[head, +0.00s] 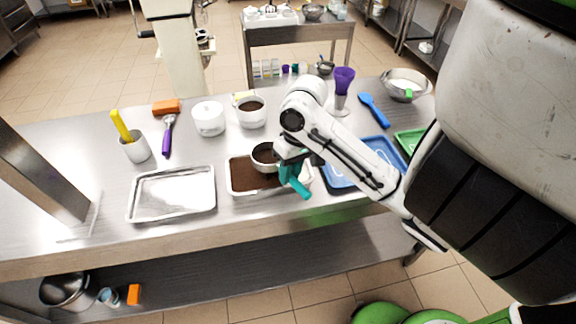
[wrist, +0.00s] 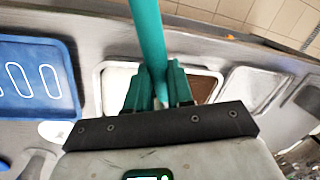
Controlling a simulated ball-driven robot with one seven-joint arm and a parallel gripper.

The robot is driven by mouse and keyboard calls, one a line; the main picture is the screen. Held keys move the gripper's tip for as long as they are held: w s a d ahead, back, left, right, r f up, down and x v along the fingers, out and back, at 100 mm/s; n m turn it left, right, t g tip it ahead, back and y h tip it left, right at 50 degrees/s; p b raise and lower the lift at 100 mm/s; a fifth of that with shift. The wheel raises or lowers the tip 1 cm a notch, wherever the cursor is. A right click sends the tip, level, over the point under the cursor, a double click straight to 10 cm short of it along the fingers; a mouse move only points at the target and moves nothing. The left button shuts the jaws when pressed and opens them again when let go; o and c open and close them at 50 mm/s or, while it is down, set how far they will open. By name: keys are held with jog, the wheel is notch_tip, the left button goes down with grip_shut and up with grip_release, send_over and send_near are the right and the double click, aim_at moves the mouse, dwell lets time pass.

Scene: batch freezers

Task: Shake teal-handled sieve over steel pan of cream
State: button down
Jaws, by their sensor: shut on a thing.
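My gripper (head: 290,172) is shut on the teal handle (head: 299,186) of the sieve. In the wrist view, the handle (wrist: 149,40) runs up between the teal fingers (wrist: 155,92). The sieve's round bowl (head: 265,150), with dark brown powder inside, is above the back right part of the steel pan (head: 229,183). The pan stands on the bench, and the surface in it looks brown in the head view. The wrist view shows a pale part and a brown part inside the pan (wrist: 221,73). My arm and gripper hide the pan's right end.
An empty steel tray (head: 172,193) lies left of the pan. A white cup of brown powder (head: 251,113) and a white pot (head: 208,119) stand behind. Blue trays (head: 381,147) lie right, near a purple cup (head: 343,80) and blue spatula (head: 374,111).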

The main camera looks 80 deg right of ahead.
jog(key=shift+s+a, duration=0.1)
jog(key=shift+a, duration=0.1)
jog(key=shift+s+d, duration=1.4)
jog(key=shift+d, duration=0.15)
jog(key=shift+s+d, duration=1.35)
jog(key=shift+d, duration=0.15)
jog(key=a, duration=0.1)
jog(key=s+a, duration=0.1)
jog(key=a, duration=0.1)
jog(key=shift+s+a, duration=0.15)
jog(key=shift+s, duration=0.05)
dwell(1.4)
